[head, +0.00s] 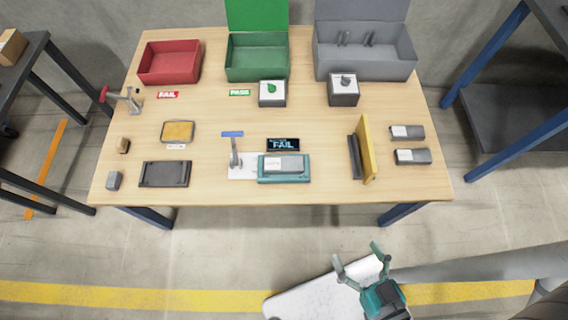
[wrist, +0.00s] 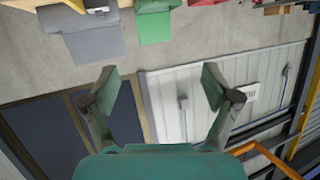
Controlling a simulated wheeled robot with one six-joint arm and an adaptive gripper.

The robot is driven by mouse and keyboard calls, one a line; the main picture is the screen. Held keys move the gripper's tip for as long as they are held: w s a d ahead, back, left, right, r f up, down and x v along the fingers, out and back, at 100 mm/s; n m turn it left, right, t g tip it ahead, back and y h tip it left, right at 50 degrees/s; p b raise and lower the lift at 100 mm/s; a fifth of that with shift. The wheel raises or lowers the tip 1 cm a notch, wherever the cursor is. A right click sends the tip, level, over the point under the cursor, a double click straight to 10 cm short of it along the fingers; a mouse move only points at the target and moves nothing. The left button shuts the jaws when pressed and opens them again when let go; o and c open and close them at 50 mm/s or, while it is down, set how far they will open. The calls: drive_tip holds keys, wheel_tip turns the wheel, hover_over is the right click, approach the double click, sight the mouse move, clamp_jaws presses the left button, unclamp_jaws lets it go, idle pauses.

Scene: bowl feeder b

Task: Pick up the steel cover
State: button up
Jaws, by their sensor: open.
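I cannot tell for certain which part is the steel cover. Two grey, cover-like parts with white labels lie at the table's right end, a rear one (head: 417,132) and a front one (head: 422,157). A similar grey part (head: 290,163) sits in a teal fixture (head: 284,181) at the front middle, below a display (head: 283,145) reading FAIL. My gripper (head: 357,255) is open and empty, in front of the table and well away from all these parts.
The wooden table (head: 215,190) carries red (head: 155,77), green (head: 243,72) and grey (head: 340,68) bins along the back. An upright yellow plate (head: 368,150) stands left of the two right-hand parts. A clamp with a blue handle (head: 232,134) stands beside the fixture.

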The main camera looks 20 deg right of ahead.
drive_tip(key=w+f+m+g, duration=0.4)
drive_tip(key=w+f+m, duration=0.3)
drive_tip(key=w+f, duration=0.45)
drive_tip(key=m+g+y, duration=0.3)
drive_tip(key=m+g, duration=0.3)
drive_tip(key=m, duration=0.4)
approach(284, 163)
drive_tip(key=s+f, duration=0.2)
drive_tip(key=f, duration=0.1)
drive_tip(key=s+f, duration=0.2)
drive_tip(key=shift+d+f, duration=0.1)
drive_tip(key=shift+d, duration=0.1)
drive_tip(key=w+r+m+g, duration=0.1)
drive_tip(key=w+r, duration=0.1)
drive_tip(key=w+d+r+m+g+y, duration=0.1)
drive_tip(key=w+r+m, duration=0.1)
drive_tip(key=w+r, duration=0.1)
drive_tip(key=shift+w+d+r, duration=0.15)
drive_tip(key=shift+d+r, duration=0.05)
drive_tip(key=shift+r, duration=0.1)
drive_tip(key=shift+w+d+r+m+g+y, duration=0.1)
drive_tip(key=shift+w+r+m+g+y, duration=0.1)
drive_tip(key=shift+r+m+g+y, duration=0.1)
drive_tip(key=x, duration=1)
drive_tip(key=shift+w+f, duration=0.15)
drive_tip(key=shift+f, duration=0.1)
drive_tip(key=c, duration=1.7)
